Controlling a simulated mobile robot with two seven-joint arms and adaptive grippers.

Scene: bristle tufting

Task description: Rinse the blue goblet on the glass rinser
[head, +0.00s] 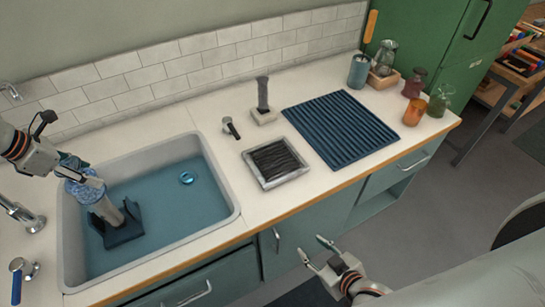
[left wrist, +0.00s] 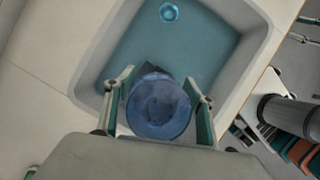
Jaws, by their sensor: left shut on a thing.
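My left gripper (head: 86,177) is shut on the blue goblet (head: 85,191) over the left part of the sink. In the left wrist view the goblet (left wrist: 158,108) shows as a round blue disc between the two fingers (left wrist: 160,80). Just below the goblet in the head view, a dark blue stand with a grey post (head: 122,230) stands in the sink; I cannot tell whether they touch. A square metal-framed unit with dark ribs (head: 275,162) sits on the counter; I cannot tell which of these is the glass rinser. My right gripper (head: 313,249) is open and empty in front of the counter.
The grey-rimmed sink (head: 222,186) has a blue floor and a round drain (head: 186,178). A tap (head: 22,213) stands at its left. A ribbed blue mat (head: 345,125) lies on the right counter, with an orange cup (head: 414,112) and several other vessels beyond it.

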